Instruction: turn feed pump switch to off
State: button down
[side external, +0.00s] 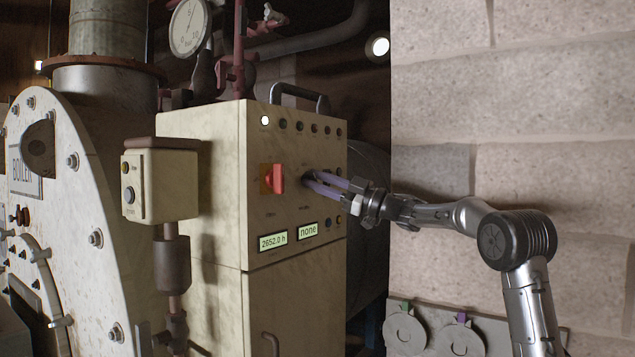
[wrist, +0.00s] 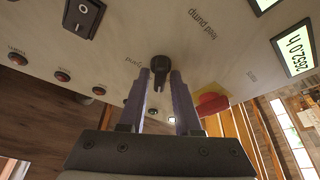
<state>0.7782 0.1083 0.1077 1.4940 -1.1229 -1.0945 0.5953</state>
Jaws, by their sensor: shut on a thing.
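The feed pump switch is a small black knob (wrist: 158,66) on the pale control cabinet (side external: 215,240). In the wrist view it sits between the tips of my two purple fingers, beside lettering that reads "feed pump". My gripper (wrist: 160,82) is shut on the knob. In the side view my gripper (side external: 309,181) reaches in from the right to the cabinet face, and its fingertips partly hide the dark knob there. Which position the knob points to is hard to tell.
A red switch on a yellow plate (side external: 274,179) is left of my fingers. Below are displays reading "2652.0 h" (side external: 273,240) and "none" (side external: 308,230). A row of small lamps (side external: 299,127) runs above, the leftmost lit. A black rocker switch (wrist: 83,17) is nearby.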

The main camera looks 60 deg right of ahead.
jog(key=shift+n+g+y, duration=0.35)
jog(key=shift+n, duration=0.75)
jog(key=shift+n+g+y, duration=0.35)
jog(key=shift+n, duration=0.75)
jog(key=c, duration=0.8)
grip_release()
jog(key=shift+c, duration=0.2)
jog(key=v, duration=1.2)
jog(key=shift+w, duration=0.1)
